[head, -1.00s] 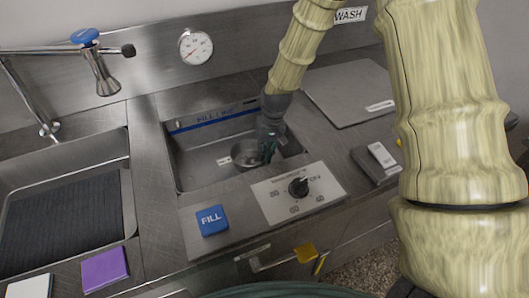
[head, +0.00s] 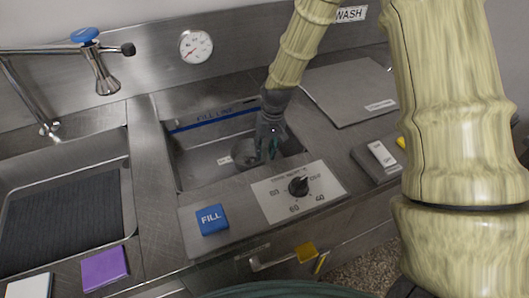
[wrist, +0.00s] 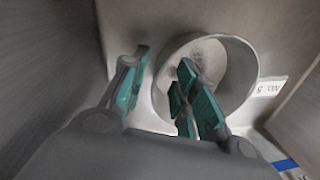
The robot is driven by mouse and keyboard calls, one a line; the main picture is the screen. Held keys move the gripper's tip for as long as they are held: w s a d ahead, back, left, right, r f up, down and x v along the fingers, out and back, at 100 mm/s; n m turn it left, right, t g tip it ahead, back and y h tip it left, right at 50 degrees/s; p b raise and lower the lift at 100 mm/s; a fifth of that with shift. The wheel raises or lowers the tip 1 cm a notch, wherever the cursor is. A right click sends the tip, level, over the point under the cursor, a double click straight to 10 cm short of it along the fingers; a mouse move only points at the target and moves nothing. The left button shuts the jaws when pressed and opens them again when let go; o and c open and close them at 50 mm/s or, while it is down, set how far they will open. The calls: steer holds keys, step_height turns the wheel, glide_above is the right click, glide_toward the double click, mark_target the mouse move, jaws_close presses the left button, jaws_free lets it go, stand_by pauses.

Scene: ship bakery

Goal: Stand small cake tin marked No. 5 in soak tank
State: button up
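The small round metal cake tin (head: 242,152) is inside the soak tank (head: 188,168), its open mouth facing my wrist camera. In the wrist view the tin (wrist: 240,70) has a white tag (wrist: 268,88) reading NO. 5, upside down in the picture. The tin appears to rest on the tank floor, but its exact contact is hidden. My gripper (head: 266,152) reaches down into the tank. In the wrist view my gripper (wrist: 165,88) is open; one teal-padded finger is left of the tin's rim and the other overlaps its mouth. The tin's wall lies between them, apparently ungripped.
The tank walls stand close around my gripper. A blue FILL button (head: 211,219) and a dial panel (head: 325,190) are on the front ledge. A flat metal lid (head: 345,90) lies at right. A sink with a black mat (head: 60,220) and a tap (head: 100,75) are at left.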

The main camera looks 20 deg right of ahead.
step_height(320, 180, up, 11)
steer(key=d, duration=0.1)
steer(key=shift+s+d+b, duration=0.15)
steer(key=shift+d+b, duration=0.1)
steer(key=shift+b, duration=0.2)
